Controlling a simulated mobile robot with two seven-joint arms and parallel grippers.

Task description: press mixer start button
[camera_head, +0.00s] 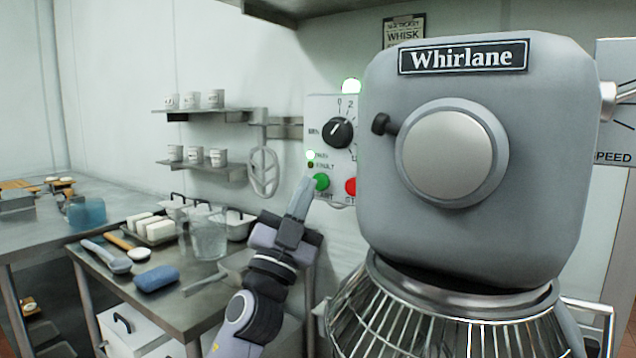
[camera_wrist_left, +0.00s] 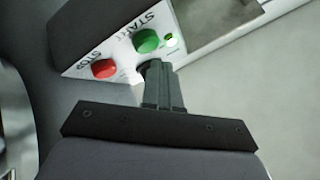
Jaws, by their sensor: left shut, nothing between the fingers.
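The grey Whirlane mixer (camera_head: 480,170) fills the right half of the head view. Its white control panel (camera_head: 319,115) carries a green start button (camera_head: 322,182) and a red stop button (camera_head: 351,187) low down. In the left wrist view the green button (camera_wrist_left: 147,40) and the red button (camera_wrist_left: 104,68) sit just beyond my fingertips. My left gripper (camera_head: 306,184) is shut and empty, its fingers pointing up at the panel beside the green button. In the left wrist view the fingertips (camera_wrist_left: 157,66) are close to the green button; I cannot tell whether they touch. My right gripper is out of view.
The wire bowl guard (camera_head: 440,318) is below the mixer head. A steel table (camera_head: 205,300) with a jug (camera_head: 209,238), trays and a blue cloth (camera_head: 156,278) stands at left.

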